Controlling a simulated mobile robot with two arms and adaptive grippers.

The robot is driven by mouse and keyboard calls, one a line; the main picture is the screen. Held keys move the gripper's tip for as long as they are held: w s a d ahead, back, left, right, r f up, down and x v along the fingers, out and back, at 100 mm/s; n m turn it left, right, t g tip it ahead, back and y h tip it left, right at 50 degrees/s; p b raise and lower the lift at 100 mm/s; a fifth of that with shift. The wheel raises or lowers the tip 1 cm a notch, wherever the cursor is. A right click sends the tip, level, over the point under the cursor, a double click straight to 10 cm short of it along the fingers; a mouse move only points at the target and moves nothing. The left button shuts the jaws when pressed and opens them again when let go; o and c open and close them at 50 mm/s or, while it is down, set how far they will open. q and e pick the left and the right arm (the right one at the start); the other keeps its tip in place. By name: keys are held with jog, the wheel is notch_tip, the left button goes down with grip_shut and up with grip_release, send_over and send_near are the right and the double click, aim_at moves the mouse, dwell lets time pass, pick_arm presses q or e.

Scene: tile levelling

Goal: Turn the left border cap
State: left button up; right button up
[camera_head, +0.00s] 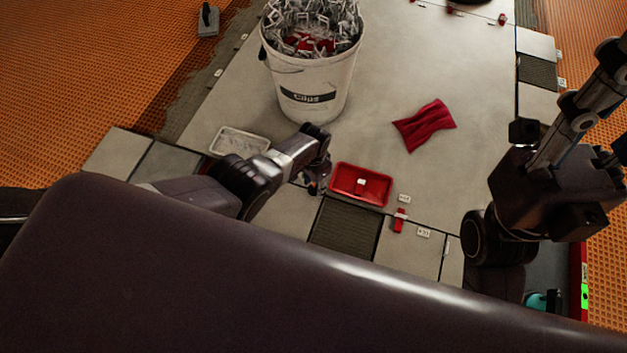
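My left gripper (316,184) points down at the tiles, just left of a shallow red tray (345,192). Its fingers are small and dark, partly hidden by the wrist, and I cannot tell whether they are open or shut. A red cap (400,221) stands on a tile joint right of the tray, apart from the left gripper. I cannot make out a separate left border cap; the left gripper and my body may hide it. My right arm is at the right, away from the tray; its fingers are not clear.
A white bucket (335,92) full of clips stands behind the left gripper. A pale tray (239,142) lies left of it. A dark red cloth (426,125) lies on the tiles. Small white tags (423,232) lie near the red cap. Orange matting (90,60) borders the floor.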

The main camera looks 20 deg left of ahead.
aim_at(313, 186)
pick_arm(q)
jog(key=shift+r, duration=0.15)
notch_tip(313, 186, up, 12)
jog(key=shift+f, duration=0.2)
dwell(0.5)
dwell(0.4)
